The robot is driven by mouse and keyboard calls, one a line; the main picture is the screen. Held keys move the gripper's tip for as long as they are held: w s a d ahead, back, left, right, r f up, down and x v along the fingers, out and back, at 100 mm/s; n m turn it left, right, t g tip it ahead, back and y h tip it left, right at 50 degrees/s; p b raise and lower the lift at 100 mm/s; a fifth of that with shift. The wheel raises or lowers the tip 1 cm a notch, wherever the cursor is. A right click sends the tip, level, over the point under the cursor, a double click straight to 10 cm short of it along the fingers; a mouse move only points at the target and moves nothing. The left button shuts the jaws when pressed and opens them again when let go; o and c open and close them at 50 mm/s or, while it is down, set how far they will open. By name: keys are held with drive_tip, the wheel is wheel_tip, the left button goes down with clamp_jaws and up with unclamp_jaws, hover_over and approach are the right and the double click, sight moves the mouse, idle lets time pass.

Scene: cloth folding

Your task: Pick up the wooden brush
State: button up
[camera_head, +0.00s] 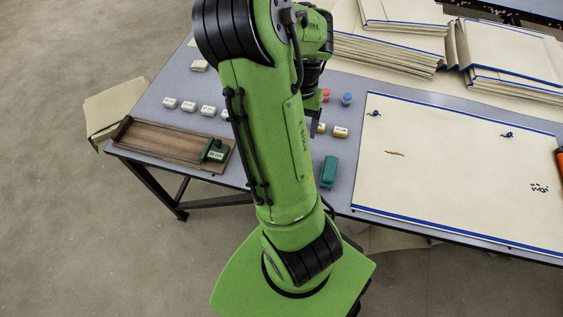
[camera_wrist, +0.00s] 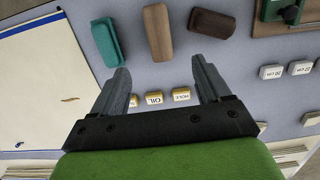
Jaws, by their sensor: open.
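In the wrist view two elongated blocks lie on the table: a lighter brown wooden piece (camera_wrist: 157,32), which looks like the wooden brush, and a shorter dark brown block (camera_wrist: 212,23) to its right. No bristles can be made out on either. My gripper (camera_wrist: 158,75) is open and empty. Its two fingers are spread, and the lighter piece lies beyond the tips, roughly centred between them in the picture. Its height above the table is hard to tell. In the head view my arm hides both blocks and most of my gripper.
A green tool (camera_wrist: 105,42) lies left of the brush. Small labelled blocks (camera_wrist: 154,98) show between the fingers. A wooden tray (camera_head: 165,143) lies on the table (camera_head: 230,180) at left; a large cream sheet (camera_head: 450,170) lies at right. Fabric stacks (camera_head: 385,50) lie behind.

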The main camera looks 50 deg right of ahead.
drive_tip(key=f+b, duration=0.2)
drive_tip(key=f, duration=0.2)
drive_tip(key=a+f+b, duration=0.1)
drive_tip(key=f, duration=0.4)
drive_tip(key=s+f+b, duration=0.1)
drive_tip(key=f+b, duration=0.1)
drive_tip(key=f, duration=0.3)
drive_tip(key=shift+a+f+b, duration=0.1)
drive_tip(key=shift+a+b, duration=0.25)
drive_tip(key=shift+a, duration=0.05)
drive_tip(key=c, duration=1.1)
